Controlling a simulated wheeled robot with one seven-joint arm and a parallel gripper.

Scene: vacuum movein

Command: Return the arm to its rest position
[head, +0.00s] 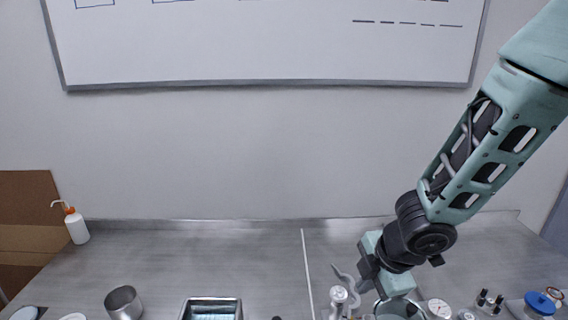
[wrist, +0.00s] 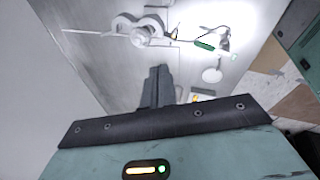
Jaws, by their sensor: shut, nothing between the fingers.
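My arm reaches in from the right in the head view and bends down over the right part of the bench. My gripper (wrist: 160,72) shows in the wrist view as dark fingers held together, with nothing between them. They stick out over the grey bench top (wrist: 104,62). In the head view the wrist end hangs low above the bench near several small parts, and the fingertips cannot be made out there.
Near my wrist are a white fitting (head: 338,295), a round gauge (head: 439,308) and a blue-lidded container (head: 540,304). A metal cup (head: 124,303), metal tray (head: 211,301) and wash bottle (head: 76,228) stand left. The bench's back middle is clear; a whiteboard (head: 270,50) hangs behind.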

